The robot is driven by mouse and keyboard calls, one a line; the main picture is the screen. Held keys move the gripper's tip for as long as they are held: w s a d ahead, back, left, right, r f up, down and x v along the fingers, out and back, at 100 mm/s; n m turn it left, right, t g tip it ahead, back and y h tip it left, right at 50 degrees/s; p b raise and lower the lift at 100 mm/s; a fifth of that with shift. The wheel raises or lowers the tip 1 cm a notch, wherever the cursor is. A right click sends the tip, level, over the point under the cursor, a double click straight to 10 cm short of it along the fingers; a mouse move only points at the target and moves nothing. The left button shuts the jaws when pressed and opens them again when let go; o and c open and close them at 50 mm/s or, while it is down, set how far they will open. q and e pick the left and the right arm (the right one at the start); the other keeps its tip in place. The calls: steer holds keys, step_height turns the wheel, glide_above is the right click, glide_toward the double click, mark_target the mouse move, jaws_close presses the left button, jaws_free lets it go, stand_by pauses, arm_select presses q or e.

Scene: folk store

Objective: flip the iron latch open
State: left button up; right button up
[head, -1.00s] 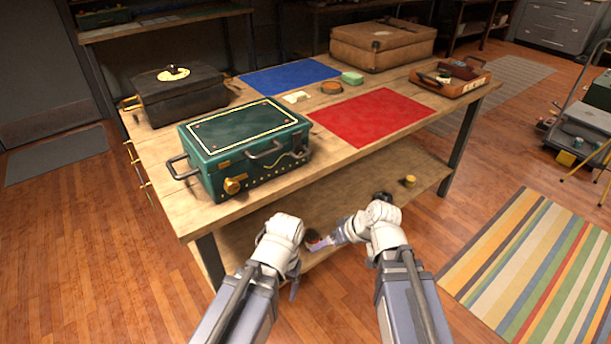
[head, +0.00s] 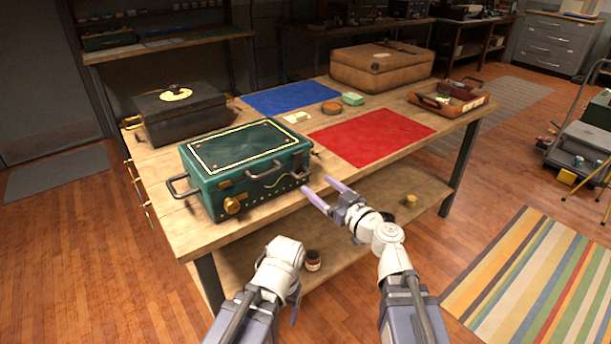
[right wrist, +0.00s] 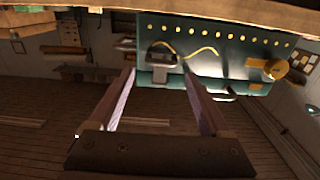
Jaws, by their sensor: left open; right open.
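A green chest (head: 245,170) with dark handles and a brass knob (head: 232,205) stands at the table's near edge. In the right wrist view its front (right wrist: 215,30) appears upside down, with a grey iron latch (right wrist: 162,56) beside a gold wavy line. Contact cannot be told. My left gripper (head: 294,302) is low before the table, mostly hidden by its wrist.
A black box (head: 182,118) stands behind the chest. The wooden table (head: 170,190) also holds a blue mat (head: 290,97), a red mat (head: 372,137), a brown suitcase (head: 380,68) and a wooden tray (head: 450,103). A jar (head: 313,261) is on the lower shelf.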

mark_target(306, 174)
steer(key=x, duration=0.7)
steer(key=shift+s, duration=0.1)
steer(key=shift+d, duration=0.1)
steer(key=c, duration=1.1)
steer(key=shift+r+p, duration=0.2)
steer(key=shift+p, duration=0.25)
steer(key=shift+s+d+r+g+h+p, duration=0.3)
steer(key=shift+r+g+h+p, duration=1.6)
steer(key=shift+p, duration=2.95)
steer(key=shift+s+d+r+g+h+p, duration=0.2)
steer(key=shift+s+r+g+h+p, duration=0.35)
steer(key=shift+g+h+p, duration=2.1)
steer(key=shift+s+d+r+g+h+p, duration=0.35)
steer(key=shift+r+g+p, duration=1.55)
steer(key=shift+p, duration=5.15)
steer(key=shift+a+f+g, duration=0.1)
steer(key=shift+f+g, duration=0.35)
steer(key=shift+g, duration=0.1)
